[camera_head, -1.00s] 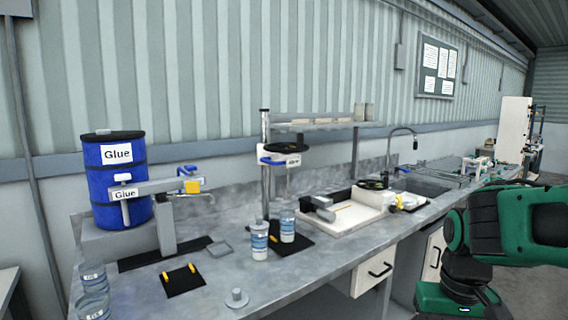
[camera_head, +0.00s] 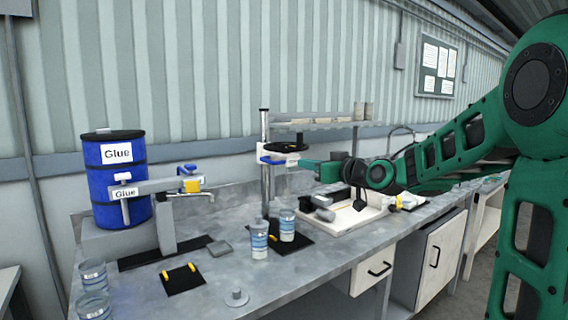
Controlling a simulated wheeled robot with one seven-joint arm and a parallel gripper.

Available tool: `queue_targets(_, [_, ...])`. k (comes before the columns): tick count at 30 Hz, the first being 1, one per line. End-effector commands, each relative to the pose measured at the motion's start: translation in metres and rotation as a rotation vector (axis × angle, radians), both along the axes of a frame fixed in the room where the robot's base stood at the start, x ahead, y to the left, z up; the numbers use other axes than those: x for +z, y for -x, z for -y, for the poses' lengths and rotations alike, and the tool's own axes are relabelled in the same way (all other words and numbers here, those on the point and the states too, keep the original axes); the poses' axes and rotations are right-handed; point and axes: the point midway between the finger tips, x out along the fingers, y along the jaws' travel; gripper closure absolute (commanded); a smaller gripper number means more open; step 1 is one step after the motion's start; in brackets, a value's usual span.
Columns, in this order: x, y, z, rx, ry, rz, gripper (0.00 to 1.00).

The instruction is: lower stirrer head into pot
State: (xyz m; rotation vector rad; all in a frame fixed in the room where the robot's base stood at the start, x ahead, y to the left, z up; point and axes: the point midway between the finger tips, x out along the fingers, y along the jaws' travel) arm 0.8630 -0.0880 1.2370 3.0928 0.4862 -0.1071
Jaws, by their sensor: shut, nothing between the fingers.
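The stirrer head (camera_head: 291,160) is a pale block with a blue handle (camera_head: 268,160) at its left and a black disc on top. It sits high on an upright metal column (camera_head: 265,175). A labelled pot (camera_head: 287,226) stands upright on the black base mat below the head. My gripper (camera_head: 306,164) reaches in from the right, with its tip at the right side of the head. It is shut and empty. It is small in view, and I cannot tell whether it touches the head.
A second labelled pot (camera_head: 259,240) stands just in front of the first. A blue glue drum (camera_head: 115,185) with a dispenser arm is at left. A white tray (camera_head: 345,222) lies to the right under my arm. A shelf (camera_head: 320,124) runs behind the column.

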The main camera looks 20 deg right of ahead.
Motion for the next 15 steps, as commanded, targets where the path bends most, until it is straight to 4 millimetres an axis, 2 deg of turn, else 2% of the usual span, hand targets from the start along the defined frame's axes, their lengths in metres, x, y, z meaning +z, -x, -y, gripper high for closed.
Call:
queue_targets(5, [0.004,-0.014,-0.006,0.006,-0.005,0.02,1.0])
queue_targets(15, [0.002,-0.067,-0.022,0.005,-0.005,0.02,1.0])
